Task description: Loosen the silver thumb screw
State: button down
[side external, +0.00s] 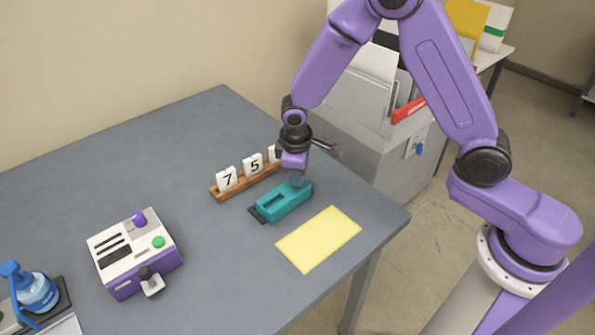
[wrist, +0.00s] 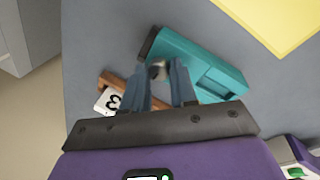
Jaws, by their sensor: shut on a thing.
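The silver thumb screw (wrist: 159,69) shows in the wrist view as a small round silver shape on top of the teal block, near its dark end. The teal block (side external: 284,204) lies on the grey table in the side view and has a slot in its top; it also shows in the wrist view (wrist: 205,68). My gripper (side external: 296,179) points down over the block's far right end. In the wrist view its blue-grey fingers (wrist: 160,76) are shut on the screw, one on each side. In the side view the fingers hide the screw.
A wooden rack (side external: 232,190) with number tiles stands close behind the block. A yellow sheet (side external: 318,239) lies in front of it. A white and purple machine (side external: 135,252) and a blue bottle (side external: 36,291) stand at left. The table's right edge is near.

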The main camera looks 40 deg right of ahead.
jog(key=shift+n, duration=0.6)
jog(key=c, duration=0.9)
grip_release()
jog(key=shift+r, duration=0.15)
jog(key=v, duration=1.7)
jog(key=shift+s+d+r, duration=0.1)
jog(key=shift+d+r, duration=0.05)
jog(key=s+d+f+n, duration=0.1)
jog(key=s+d, duration=0.2)
jog(key=s, duration=0.6)
jog(key=s+d+n+g+y, duration=0.1)
jog(key=s+d, duration=0.2)
jog(key=s, duration=0.6)
jog(key=s+d+f+n+y, duration=0.1)
jog(key=s+d, duration=0.2)
jog(key=s, duration=0.6)
jog(key=shift+s+d+f, duration=0.1)
jog(key=shift+d+f, duration=0.2)
jog(key=shift+d, duration=0.1)
